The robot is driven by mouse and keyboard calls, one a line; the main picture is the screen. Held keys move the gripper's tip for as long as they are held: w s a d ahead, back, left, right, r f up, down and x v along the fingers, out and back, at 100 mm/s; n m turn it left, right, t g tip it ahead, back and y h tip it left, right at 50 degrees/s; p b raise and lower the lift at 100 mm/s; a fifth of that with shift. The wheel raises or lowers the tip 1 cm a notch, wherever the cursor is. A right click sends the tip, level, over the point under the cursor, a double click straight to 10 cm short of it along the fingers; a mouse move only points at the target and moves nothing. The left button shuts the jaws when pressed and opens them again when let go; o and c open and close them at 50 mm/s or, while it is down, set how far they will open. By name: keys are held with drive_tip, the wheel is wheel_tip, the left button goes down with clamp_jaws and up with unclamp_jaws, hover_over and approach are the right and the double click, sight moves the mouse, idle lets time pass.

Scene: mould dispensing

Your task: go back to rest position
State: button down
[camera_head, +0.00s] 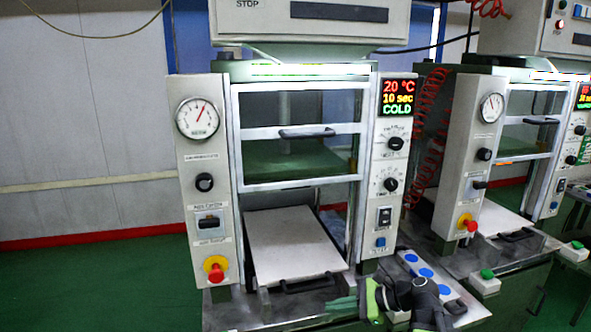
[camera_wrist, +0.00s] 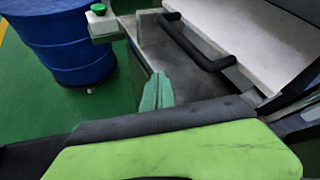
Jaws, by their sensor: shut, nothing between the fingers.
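My gripper (camera_head: 340,304) is low in front of the nearer press, by the front edge of its metal bench, with its green fingers together and empty. In the wrist view, the fingers (camera_wrist: 157,92) point toward the bench edge, near the black bar handle (camera_wrist: 198,45) of a white plate (camera_wrist: 262,28). The gap between fingers and bench is hard to judge. In the head view, the white plate (camera_head: 290,242) lies flat under the press, its handle (camera_head: 308,283) at the front. The press display (camera_head: 397,97) reads 20 °C, 10 sec, COLD.
A second press (camera_head: 476,150) with a green-button box (camera_head: 486,280) stands further right. A red emergency stop (camera_head: 215,269) is at left. A blue barrel (camera_wrist: 62,45) stands on green floor in the wrist view.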

drive_tip(key=s+a+f+n+g+h, duration=0.3)
drive_tip(key=s+a+f+n+h, duration=0.25)
drive_tip(key=f+n, duration=0.4)
drive_tip(key=s+d+f+n+h, duration=0.1)
drive_tip(key=d+f+n+h, duration=0.3)
drive_tip(key=d+n+h, duration=0.5)
wheel_tip(320, 180, up, 13)
drive_tip(key=d+y+p, duration=0.1)
drive_tip(key=y+p, duration=0.1)
drive_tip(key=p, duration=1)
drive_tip(key=shift+d+m+g, duration=0.25)
drive_tip(key=shift+m+g, duration=0.15)
drive_tip(key=shift+m, duration=0.05)
drive_tip(key=shift+f+y, duration=0.1)
drive_tip(key=shift+y, duration=0.15)
